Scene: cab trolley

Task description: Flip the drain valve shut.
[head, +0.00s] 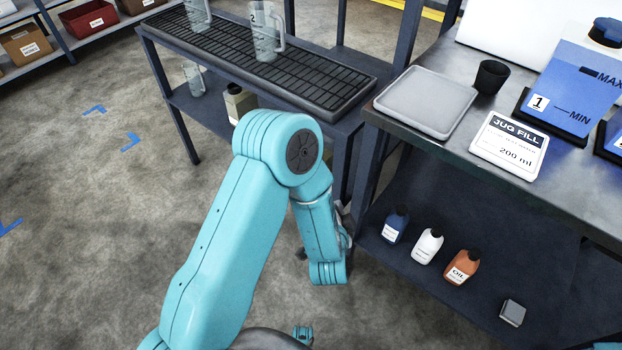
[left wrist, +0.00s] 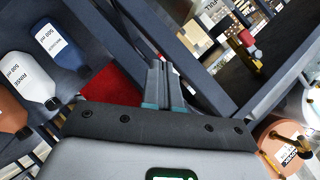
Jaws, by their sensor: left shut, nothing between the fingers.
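A brass fitting with a red part (left wrist: 249,44), which looks like the drain valve, shows at the upper right of the left wrist view, against a dark surface. It is small there, and I cannot tell its lever position. I cannot make it out in the head view. My left gripper (left wrist: 163,72) has its fingers shut together and empty, in the middle of the left wrist view. It is apart from the fitting, which lies to its right in that view. In the head view the left arm reaches down beside the bench and its fingers are mostly hidden.
Blue (head: 396,225), white (head: 428,247) and orange (head: 461,267) bottles stand on the lower shelf. The bench above holds a grey tray (head: 425,102), a black cup (head: 490,77) and a jug-fill card (head: 510,146). A rack with jugs (head: 265,38) stands behind. Floor at left is clear.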

